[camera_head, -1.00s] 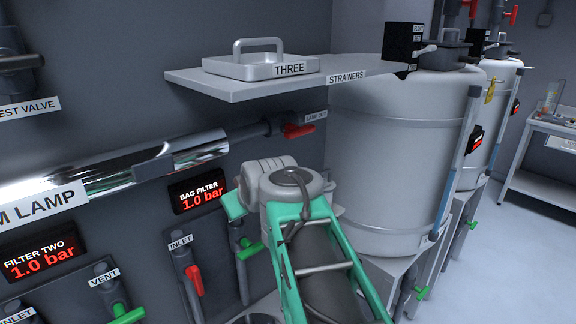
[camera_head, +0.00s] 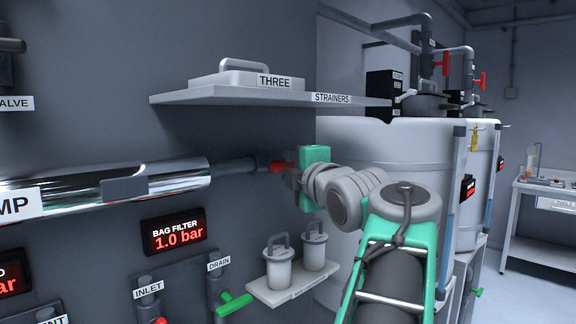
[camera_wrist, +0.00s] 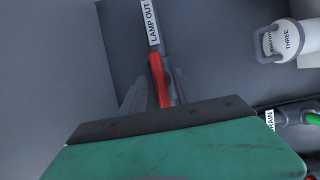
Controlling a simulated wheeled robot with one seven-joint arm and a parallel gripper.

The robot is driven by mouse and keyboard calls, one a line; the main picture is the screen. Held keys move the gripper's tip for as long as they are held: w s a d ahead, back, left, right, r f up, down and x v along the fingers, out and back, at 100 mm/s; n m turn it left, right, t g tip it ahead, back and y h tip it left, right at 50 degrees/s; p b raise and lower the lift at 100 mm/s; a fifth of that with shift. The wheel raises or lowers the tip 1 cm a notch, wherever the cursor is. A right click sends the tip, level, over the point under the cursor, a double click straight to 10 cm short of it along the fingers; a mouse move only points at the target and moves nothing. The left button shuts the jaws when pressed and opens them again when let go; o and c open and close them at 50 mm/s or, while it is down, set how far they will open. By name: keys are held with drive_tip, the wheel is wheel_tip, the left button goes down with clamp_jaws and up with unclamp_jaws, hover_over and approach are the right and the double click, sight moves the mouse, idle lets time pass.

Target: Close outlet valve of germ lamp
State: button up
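The germ lamp (camera_head: 60,205) is a shiny steel tube along the wall at the left in the head view, its label partly cut off. A pipe leads from its right end to the red outlet valve handle (camera_head: 279,167). In the wrist view the red handle (camera_wrist: 158,78) lies below the LAMP OUT label (camera_wrist: 151,22), roughly in line with the pipe. My gripper (camera_wrist: 160,88) has its two fingers apart, one on each side of the handle. I cannot tell whether either finger touches it. In the head view my gripper (camera_head: 292,176) is at the handle, its fingers mostly hidden.
Large white tanks (camera_head: 400,146) stand behind my arm. Bag filter drain valve (camera_head: 233,303) is below left.

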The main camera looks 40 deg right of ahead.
drive_tip(key=shift+x, duration=0.85)
drive_tip(key=shift+c, duration=0.3)
clamp_jaws()
